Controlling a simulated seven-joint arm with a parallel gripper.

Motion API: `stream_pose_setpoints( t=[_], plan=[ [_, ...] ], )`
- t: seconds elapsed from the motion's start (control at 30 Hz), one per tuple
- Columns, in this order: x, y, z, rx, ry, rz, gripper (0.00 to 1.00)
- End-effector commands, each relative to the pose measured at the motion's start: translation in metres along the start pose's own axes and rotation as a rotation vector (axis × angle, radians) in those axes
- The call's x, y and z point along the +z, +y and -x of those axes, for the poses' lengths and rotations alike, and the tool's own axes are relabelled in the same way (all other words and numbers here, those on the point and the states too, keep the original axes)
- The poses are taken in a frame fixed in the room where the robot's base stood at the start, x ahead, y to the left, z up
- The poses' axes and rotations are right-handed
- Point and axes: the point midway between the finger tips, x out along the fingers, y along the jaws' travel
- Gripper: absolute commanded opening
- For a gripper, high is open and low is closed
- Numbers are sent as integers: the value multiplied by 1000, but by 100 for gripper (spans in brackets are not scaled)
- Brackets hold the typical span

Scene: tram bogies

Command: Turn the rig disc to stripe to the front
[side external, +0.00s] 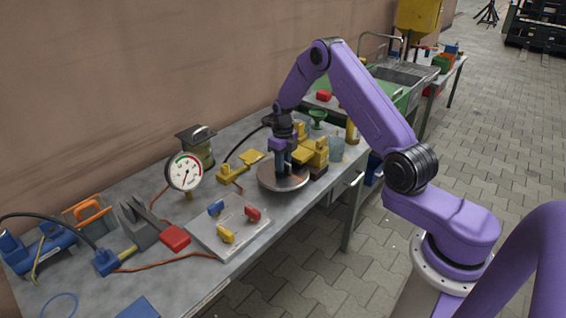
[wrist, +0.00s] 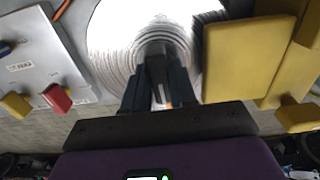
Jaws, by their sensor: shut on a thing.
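The rig disc (side external: 270,182) is a round, shiny metal plate lying flat on the bench near its front edge. In the wrist view the disc (wrist: 108,38) shows bright, with concentric rings around its middle. My gripper (side external: 283,166) points straight down over the middle of the disc. In the wrist view my gripper (wrist: 157,68) is shut on the central part of the disc, and the fingers hide most of what they hold.
Yellow blocks (side external: 313,152) stand close behind and right of the disc. A pale plate (side external: 204,232) with blue, red and yellow handles lies to the left. A dial gauge (side external: 185,171) stands further back. Cables and clamps fill the left end.

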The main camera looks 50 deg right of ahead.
Motion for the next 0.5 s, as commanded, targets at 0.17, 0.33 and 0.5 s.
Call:
stream_pose_setpoints(
  t=[0.17, 0.33, 0.5],
  plan=[
    [0, 0, 0, 0, 1, -15, 0],
    [0, 0, 0, 0, 1, -15, 0],
    [0, 0, 0, 0, 1, -14, 32]
  ],
)
